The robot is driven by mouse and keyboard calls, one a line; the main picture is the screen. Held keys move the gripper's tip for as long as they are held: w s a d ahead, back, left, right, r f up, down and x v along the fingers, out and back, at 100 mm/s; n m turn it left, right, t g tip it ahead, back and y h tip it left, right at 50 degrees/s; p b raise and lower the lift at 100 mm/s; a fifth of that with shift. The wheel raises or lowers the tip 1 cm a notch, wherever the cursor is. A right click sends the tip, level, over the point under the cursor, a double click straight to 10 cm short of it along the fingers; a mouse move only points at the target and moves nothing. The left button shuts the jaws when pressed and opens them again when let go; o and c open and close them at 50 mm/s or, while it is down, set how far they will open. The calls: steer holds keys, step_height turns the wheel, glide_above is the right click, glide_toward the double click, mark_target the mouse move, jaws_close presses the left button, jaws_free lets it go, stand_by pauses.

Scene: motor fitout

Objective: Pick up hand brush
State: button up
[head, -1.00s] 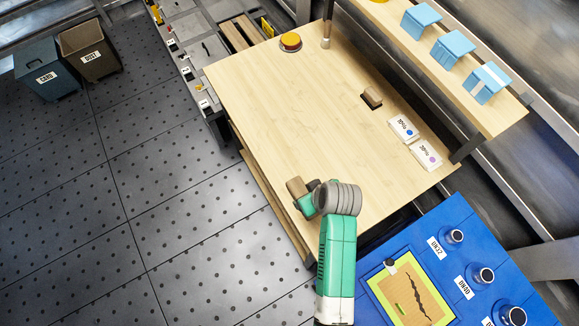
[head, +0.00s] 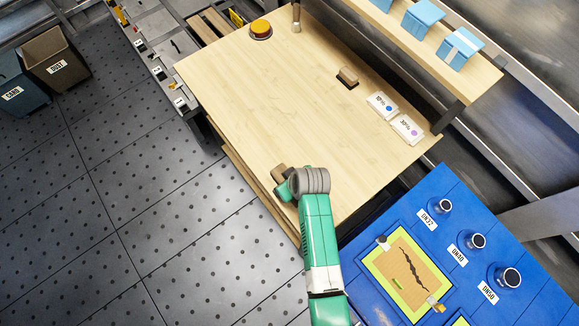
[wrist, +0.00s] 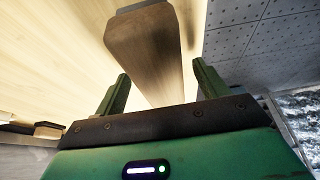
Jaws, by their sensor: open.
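A brown wooden piece (head: 279,172), apparently the hand brush, is at the table's near-left edge beside my gripper (head: 286,187). In the wrist view the brown piece (wrist: 150,45) is large, with a rounded end and a long body running down between the fingers. My gripper (wrist: 160,78) is open, with one green finger on each side of it and visible gaps. My wrist partly covers this spot in the head view.
The wooden table (head: 265,110) is mostly clear. A small brown block with a dark base (head: 347,77) lies farther back, near two white labelled cards (head: 407,129). An orange button (head: 260,29) is at the far corner. A blue fixture board (head: 445,215) stands at right.

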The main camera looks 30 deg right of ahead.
steer(key=shift+f, duration=0.25)
stand_by(0.4)
steer(key=c, duration=1.2)
steer(key=shift+o, duration=0.2)
steer(key=shift+r, duration=0.55)
steer(key=v, duration=0.2)
steer(key=p+v, duration=0.1)
steer(key=shift+w+r, duration=0.2)
steer(key=s, duration=1)
steer(key=s+r+p, duration=0.1)
steer(key=s, duration=0.4)
steer(key=shift+s+d+r, duration=0.1)
steer(key=shift+s+d, duration=0.05)
steer(key=shift+d, duration=0.15)
